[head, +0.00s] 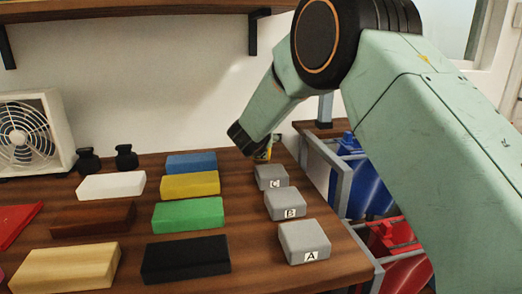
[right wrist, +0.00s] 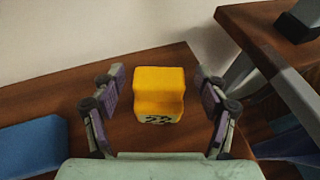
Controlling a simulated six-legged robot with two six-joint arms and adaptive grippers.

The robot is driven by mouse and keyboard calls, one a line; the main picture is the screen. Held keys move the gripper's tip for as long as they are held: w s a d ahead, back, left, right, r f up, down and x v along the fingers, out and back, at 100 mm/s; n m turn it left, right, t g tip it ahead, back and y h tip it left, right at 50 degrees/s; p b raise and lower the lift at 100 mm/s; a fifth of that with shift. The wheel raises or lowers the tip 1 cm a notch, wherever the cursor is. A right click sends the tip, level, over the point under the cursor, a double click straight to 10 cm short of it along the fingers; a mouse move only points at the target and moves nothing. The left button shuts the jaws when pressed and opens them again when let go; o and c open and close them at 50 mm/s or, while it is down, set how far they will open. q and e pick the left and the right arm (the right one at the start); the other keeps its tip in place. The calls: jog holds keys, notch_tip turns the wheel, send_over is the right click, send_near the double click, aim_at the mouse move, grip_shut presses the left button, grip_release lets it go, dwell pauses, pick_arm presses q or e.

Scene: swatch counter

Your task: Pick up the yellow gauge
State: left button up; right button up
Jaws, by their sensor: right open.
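The yellow gauge (right wrist: 158,88) is a small stepped yellow block with dark markings on its near face, standing on the brown wooden counter (right wrist: 60,95) in the right wrist view. My right gripper (right wrist: 160,80) is open, with one finger on each side of the gauge and a visible gap on both sides. I cannot tell how far above the gauge the fingertips are. In the head view my right arm reaches down to the back right of the counter, and its wrist hides most of the gripper and gauge. My left gripper is not in view.
Grey blocks marked A (head: 304,242), B (head: 286,203) and C (head: 271,177) line the counter's right side. A blue block (head: 190,163), a yellow block (head: 190,184) and several others lie left of them. Blue (head: 368,188) and red (head: 388,250) bins stand beyond the right edge.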

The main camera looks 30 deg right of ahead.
jog(key=shift+w+d, duration=0.1)
jog(key=shift+w, duration=0.05)
jog(key=shift+c, duration=0.3)
jog(key=shift+c, duration=0.7)
jog(key=c, duration=1.2)
jog(key=shift+r, duration=0.25)
grip_shut()
jog(key=shift+s+r+p, duration=0.2)
jog(key=shift+r+p, duration=0.1)
jog(key=r+p, duration=0.1)
jog(key=r, duration=0.2)
jog(key=r+p, duration=0.1)
jog(key=r, duration=0.2)
jog(key=shift+s+a+r, duration=0.15)
jog(key=shift+s+a, duration=0.05)
jog(key=s+a+b, duration=0.1)
jog(key=s+a, duration=0.1)
jog(key=s, duration=0.7)
jog(key=s+a+b, duration=0.1)
jog(key=s+a, duration=0.1)
jog(key=s, duration=0.7)
jog(key=shift+s+a+f, duration=0.25)
jog(key=shift+s+a, duration=0.1)
jog(key=shift+a, duration=0.05)
